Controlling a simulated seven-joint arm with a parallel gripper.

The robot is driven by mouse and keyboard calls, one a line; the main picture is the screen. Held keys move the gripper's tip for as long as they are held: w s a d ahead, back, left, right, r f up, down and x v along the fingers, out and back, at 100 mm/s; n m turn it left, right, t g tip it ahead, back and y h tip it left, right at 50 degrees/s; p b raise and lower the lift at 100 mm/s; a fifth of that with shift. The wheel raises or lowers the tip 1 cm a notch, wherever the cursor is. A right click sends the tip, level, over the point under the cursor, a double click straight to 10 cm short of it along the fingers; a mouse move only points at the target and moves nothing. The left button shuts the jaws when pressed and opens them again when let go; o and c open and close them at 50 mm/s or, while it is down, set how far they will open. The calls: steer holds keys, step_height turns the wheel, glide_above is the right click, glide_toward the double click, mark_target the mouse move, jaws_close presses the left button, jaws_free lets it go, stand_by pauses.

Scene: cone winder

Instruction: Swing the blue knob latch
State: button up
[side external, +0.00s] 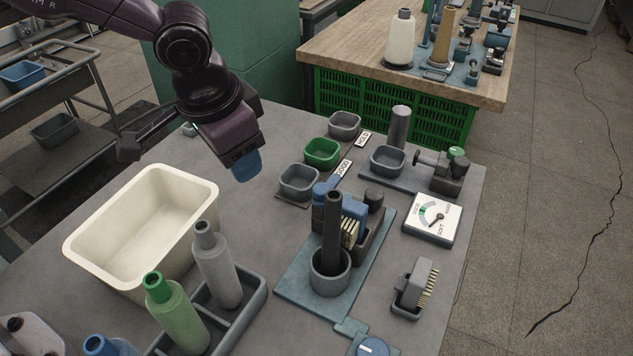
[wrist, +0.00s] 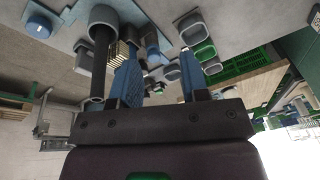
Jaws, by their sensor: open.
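A fixture on a blue base plate (side external: 293,283) stands at the table's middle in the side view. It has a grey cup (side external: 330,278), a dark upright post (side external: 332,225), a blue block (side external: 354,207) with pale bristles, and a blue piece (side external: 324,187) behind the post. A round blue knob (side external: 373,346) sits at the bottom edge, partly cut off; a blue disc shows in the wrist view (wrist: 40,27). I cannot tell which blue part is the latch. My gripper (side external: 246,166) is open and empty, above the table, left of and behind the fixture; its blue fingers show in the wrist view (wrist: 160,75).
A cream bin (side external: 85,247) stands at the left, with a rack (side external: 256,305) of grey and green bobbins in front. Small grey and green trays (side external: 321,153) stand behind the fixture. A dial gauge (side external: 433,219) and a brush (side external: 415,288) lie to its right.

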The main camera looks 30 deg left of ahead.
mark_target(321, 188)
steer(key=w+d+n+t+h, duration=0.1)
steer(key=w+d+n+t, duration=0.1)
steer(key=w+d, duration=0.35)
steer(key=x, duration=1.2)
steer(key=shift+f, duration=0.3)
steer(key=c, duration=0.6)
